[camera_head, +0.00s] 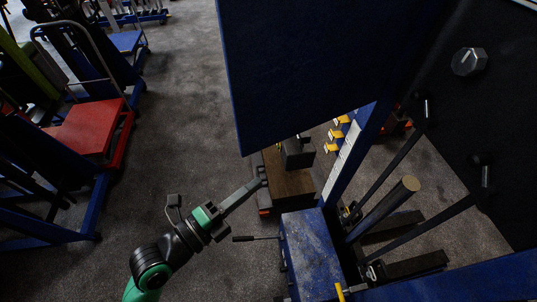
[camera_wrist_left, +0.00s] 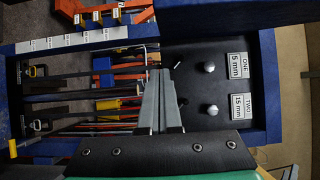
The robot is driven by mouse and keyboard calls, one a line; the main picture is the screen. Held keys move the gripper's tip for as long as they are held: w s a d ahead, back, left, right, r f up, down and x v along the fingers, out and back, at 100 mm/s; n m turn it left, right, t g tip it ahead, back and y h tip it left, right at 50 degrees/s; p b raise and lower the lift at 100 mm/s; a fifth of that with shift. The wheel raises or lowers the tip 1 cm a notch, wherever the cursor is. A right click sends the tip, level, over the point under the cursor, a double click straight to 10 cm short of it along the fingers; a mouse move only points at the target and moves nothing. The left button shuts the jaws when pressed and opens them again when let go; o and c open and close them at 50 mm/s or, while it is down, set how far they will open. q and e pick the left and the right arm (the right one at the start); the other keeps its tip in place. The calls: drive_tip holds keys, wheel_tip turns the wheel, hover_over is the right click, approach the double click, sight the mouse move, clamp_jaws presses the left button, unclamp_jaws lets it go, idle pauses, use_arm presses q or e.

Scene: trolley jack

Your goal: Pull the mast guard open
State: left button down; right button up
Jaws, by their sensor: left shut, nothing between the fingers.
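A large dark blue panel (camera_head: 310,70) hangs at the top centre of the head view. I cannot tell for sure which is the mast guard. My left gripper (camera_head: 262,182) is below the blue panel, beside a wooden block, its fingers shut and empty. In the left wrist view the shut fingers (camera_wrist_left: 160,75) point toward a black panel (camera_wrist_left: 190,90) with two round knobs and labels reading 5 mm and 15 mm. Contact is not visible. My right gripper is not in view.
A blue box (camera_head: 312,245) with a side lever stands below the gripper. A wooden block (camera_head: 290,185) is beside the fingertips. A blue post with white labels (camera_head: 347,155) rises at the right. Red and blue trolleys (camera_head: 90,127) stand at the left, with open grey floor between.

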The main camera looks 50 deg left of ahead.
use_arm(q)
drive_tip(key=w+a+p, duration=0.2)
drive_tip(key=w+a, duration=0.1)
drive_tip(key=w, duration=0.6)
drive_tip(key=shift+a+p, duration=0.3)
drive_tip(key=shift+a, duration=0.05)
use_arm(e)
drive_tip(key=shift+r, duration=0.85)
